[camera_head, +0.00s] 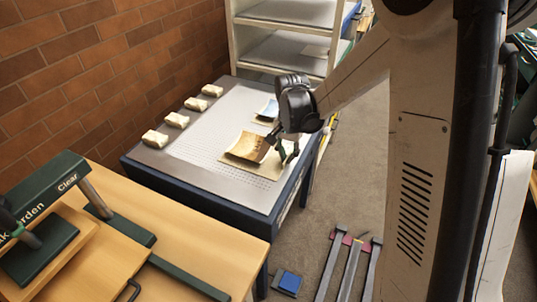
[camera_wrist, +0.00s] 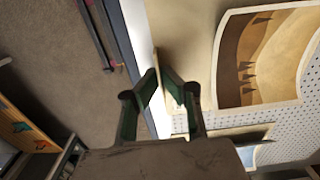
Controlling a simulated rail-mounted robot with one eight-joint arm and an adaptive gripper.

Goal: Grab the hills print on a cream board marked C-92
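The hills print (camera_head: 248,147), brown and tan, is mounted on a cream board (camera_head: 237,163) lying on the table's gridded mat. The print also shows large in the wrist view (camera_wrist: 262,60), at upper right. No C-92 marking is readable. In the wrist view my gripper's fingertips (camera_wrist: 159,74) are on either side of a tan board edge. I see no clear contact with it.
A second, bluish print (camera_head: 269,109) lies farther back on the mat. Several cream blocks (camera_head: 176,120) line the table's left edge. A shelf (camera_head: 284,55) stands behind, a brick wall (camera_head: 90,70) at left, and a wooden bench (camera_head: 165,235) in front.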

